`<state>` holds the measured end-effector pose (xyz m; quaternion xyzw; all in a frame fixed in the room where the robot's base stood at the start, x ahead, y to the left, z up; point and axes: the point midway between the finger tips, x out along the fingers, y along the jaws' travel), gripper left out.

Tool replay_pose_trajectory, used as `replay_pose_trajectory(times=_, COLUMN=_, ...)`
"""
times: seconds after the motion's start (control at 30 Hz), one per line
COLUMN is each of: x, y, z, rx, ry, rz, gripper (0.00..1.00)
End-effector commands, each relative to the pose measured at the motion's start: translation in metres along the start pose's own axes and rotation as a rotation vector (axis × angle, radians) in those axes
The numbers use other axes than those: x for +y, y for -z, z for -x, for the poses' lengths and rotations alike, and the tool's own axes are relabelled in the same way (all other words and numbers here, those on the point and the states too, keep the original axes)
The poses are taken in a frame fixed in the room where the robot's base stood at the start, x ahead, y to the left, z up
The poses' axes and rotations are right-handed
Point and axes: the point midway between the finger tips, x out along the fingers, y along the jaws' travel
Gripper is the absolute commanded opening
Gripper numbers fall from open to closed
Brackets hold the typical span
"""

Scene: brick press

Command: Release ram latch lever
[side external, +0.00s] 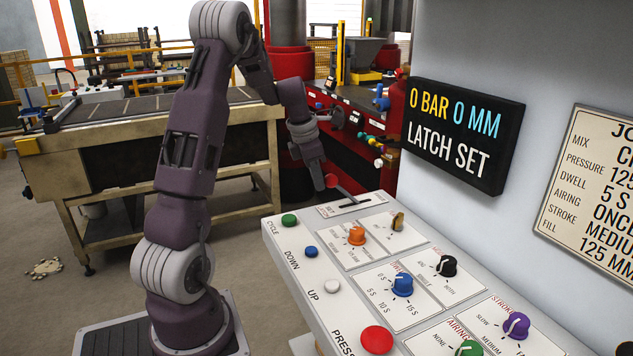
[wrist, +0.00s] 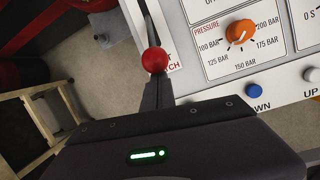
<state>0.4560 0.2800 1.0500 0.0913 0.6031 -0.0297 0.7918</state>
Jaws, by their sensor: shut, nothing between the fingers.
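The ram latch lever has a red ball knob (side external: 331,181) on a dark shaft, at the far end of the white control panel (side external: 276,237). In the side external view the shaft slants up and left from a slot in its plate. The knob also shows in the wrist view (wrist: 154,60), just past my fingertips. My gripper (side external: 319,186) points down beside the knob; its fingers look shut and empty in the wrist view (wrist: 156,80). Whether they touch the knob I cannot tell. The display (side external: 462,130) reads 0 BAR, 0 MM, LATCH SET.
The panel carries an orange pressure knob (side external: 356,236), a blue knob (side external: 402,284), a green button (side external: 289,220), a blue button (side external: 311,252) and a red button (side external: 376,339). A recipe card (side external: 592,200) hangs at right. A workbench (side external: 150,130) stands behind my arm.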

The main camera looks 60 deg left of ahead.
Motion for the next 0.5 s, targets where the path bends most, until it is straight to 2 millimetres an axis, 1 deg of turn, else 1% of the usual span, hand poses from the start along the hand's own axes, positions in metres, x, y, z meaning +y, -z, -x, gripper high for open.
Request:
replay_pose_trajectory(times=0.2, x=0.004, y=-0.020, z=0.010, rx=0.109, ry=0.015, rz=-0.015, gripper=0.00)
replay_pose_trajectory(times=0.27, x=0.005, y=-0.025, z=0.014, rx=0.103, ry=0.016, rz=-0.010, gripper=0.00)
replay_pose_trajectory(times=0.5, x=0.012, y=-0.060, z=0.026, rx=0.103, ry=0.017, rz=-0.011, gripper=0.00)
